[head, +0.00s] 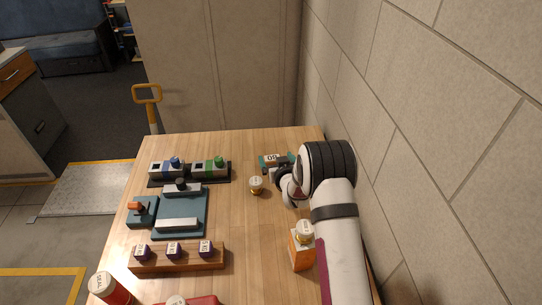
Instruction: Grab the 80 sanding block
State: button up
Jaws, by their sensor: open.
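A dark teal block (266,163) with a white label lies near the far right corner of the table, close to the wall. Its label is small and at an angle; it looks like two digits, but I cannot read it surely as 80. My gripper (282,172) is right over the block's near right side and hides part of it. The gripper is open. I cannot tell whether its fingers touch the block or are around it.
A small cream-topped knob (256,185) stands just left of my gripper. An orange box (301,256) with a round cap stands beside my forearm. Green and blue tools (210,163) sit in a dark tray further left. The wall (420,150) bounds the right.

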aim_at(274, 162)
jog(key=f, duration=0.4)
jog(key=shift+w+f, duration=0.2)
jog(key=x, duration=0.4)
jog(key=shift+w+a, duration=0.1)
jog(key=shift+w, duration=0.1)
jog(key=c, duration=1.3)
jog(key=shift+r, duration=0.1)
jog(key=shift+c, duration=0.2)
